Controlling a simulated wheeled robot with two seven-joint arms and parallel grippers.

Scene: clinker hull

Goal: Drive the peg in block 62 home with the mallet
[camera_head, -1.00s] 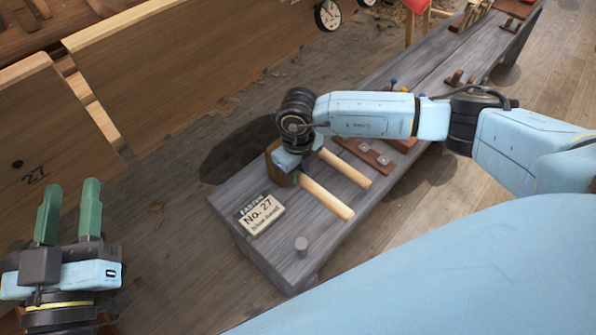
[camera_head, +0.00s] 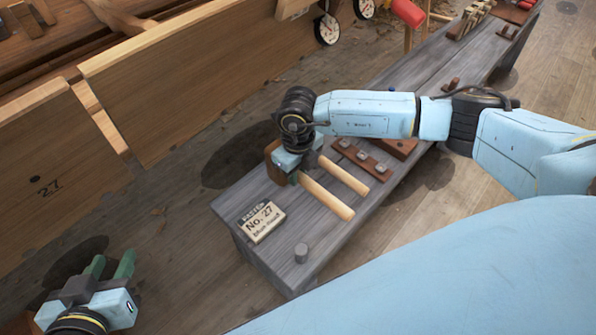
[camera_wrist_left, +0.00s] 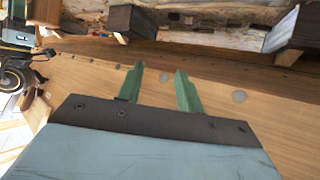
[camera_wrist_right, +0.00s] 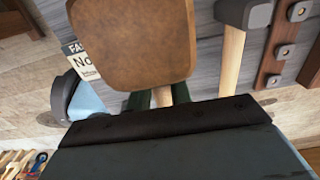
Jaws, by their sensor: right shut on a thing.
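My right gripper (camera_head: 287,176) is shut around the handle of a mallet. The mallet's broad brown wooden head (camera_wrist_right: 140,38) fills the upper middle of the right wrist view; its pale handle (camera_wrist_right: 163,97) shows between the green fingers. In the head view the mallet (camera_head: 327,198) is over the grey bench, handle toward the front; I cannot tell whether it touches the bench. My left gripper (camera_head: 110,266) is open and empty at the lower left, its green fingers apart (camera_wrist_left: 159,72) in front of hull planking. No block marked 62 or its peg can be made out.
Hull planking (camera_head: 175,90) marked 27 stands left. Floor between hull and bench is clear.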

